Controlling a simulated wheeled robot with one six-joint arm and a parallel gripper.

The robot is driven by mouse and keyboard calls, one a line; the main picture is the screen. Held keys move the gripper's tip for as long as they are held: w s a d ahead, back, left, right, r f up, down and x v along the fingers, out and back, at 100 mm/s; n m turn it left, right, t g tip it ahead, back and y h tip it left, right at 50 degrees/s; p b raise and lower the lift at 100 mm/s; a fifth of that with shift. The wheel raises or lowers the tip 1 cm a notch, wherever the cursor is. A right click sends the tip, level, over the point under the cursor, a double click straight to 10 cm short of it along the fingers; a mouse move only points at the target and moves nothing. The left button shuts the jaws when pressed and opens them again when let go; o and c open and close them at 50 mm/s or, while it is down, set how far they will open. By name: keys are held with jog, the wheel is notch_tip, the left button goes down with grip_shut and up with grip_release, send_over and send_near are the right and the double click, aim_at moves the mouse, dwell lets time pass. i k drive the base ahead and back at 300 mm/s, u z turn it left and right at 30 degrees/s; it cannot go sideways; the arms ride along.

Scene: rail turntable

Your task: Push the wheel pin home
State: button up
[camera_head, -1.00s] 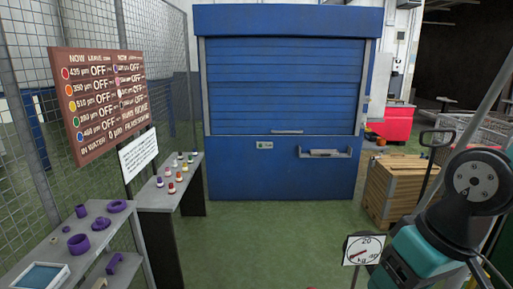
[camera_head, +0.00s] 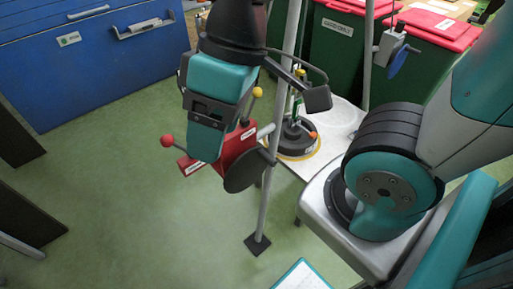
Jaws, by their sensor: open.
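My gripper (camera_head: 254,92) hangs in the upper middle, in front of a red unit; its jaws are open. One dark finger shows at its right, and its teal body hides part of the red unit. The red unit (camera_head: 238,146) has white labels and sits by a silver post. A red ball knob (camera_head: 167,141) sticks out at its left and a yellow ball knob (camera_head: 257,92) above it. A dark disc (camera_head: 249,170) is at its lower right. I cannot tell which part is the wheel pin, or how far in it sits.
The silver post (camera_head: 266,200) stands on a floor plate. Behind it, a white table (camera_head: 340,118) carries a dark round base (camera_head: 293,140). Open green floor lies at left.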

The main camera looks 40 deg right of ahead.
aim_at(313, 135)
jog(key=z, duration=1.25)
